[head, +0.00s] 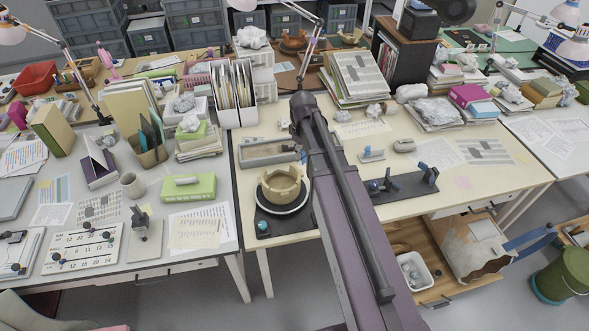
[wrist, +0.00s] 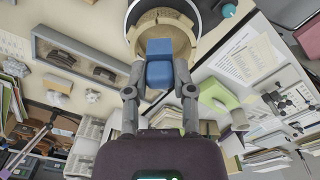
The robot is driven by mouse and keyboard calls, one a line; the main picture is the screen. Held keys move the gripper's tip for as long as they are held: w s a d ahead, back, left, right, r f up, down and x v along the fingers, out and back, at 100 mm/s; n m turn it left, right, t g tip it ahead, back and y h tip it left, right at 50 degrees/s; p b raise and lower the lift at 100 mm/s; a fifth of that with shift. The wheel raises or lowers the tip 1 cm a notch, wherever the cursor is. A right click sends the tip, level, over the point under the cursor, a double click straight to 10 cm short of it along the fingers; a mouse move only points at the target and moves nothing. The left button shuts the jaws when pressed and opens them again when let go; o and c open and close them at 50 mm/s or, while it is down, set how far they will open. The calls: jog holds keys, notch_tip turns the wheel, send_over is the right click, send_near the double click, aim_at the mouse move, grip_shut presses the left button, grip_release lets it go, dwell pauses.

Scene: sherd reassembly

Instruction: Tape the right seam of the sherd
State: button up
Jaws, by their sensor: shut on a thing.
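The sherd (head: 283,186) is a tan, bowl-shaped piece with an uneven, notched rim. It sits on a round pale plate with a dark base near the front left of the cream table. In the wrist view the sherd (wrist: 148,24) is at the top, partly covered by a blue block-like tool (wrist: 160,73). My gripper (wrist: 160,88) is shut on this tool, one finger on each side. I cannot tell whether the tool touches the sherd. The right seam cannot be made out. In the head view my arm hides the gripper and tool.
A grey tray (head: 266,153) with dark pieces lies just behind the sherd. A teal knob (head: 262,226) is at the base's front left. A black rack (head: 402,187) with blue-tipped items stands right of my arm. File holders (head: 236,95) stand behind.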

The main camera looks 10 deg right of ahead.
notch_tip(320, 180, down, 10)
jog(key=w+a+n+b, duration=0.1)
jog(key=w+b, duration=0.1)
jog(key=b, duration=0.7)
jog(key=shift+w, duration=0.3)
jog(key=shift+a+r, duration=0.1)
jog(key=shift+r, duration=0.05)
jog(key=shift+f+b, duration=2.25)
jog(key=shift+f+b, duration=1.5)
dwell(2.3)
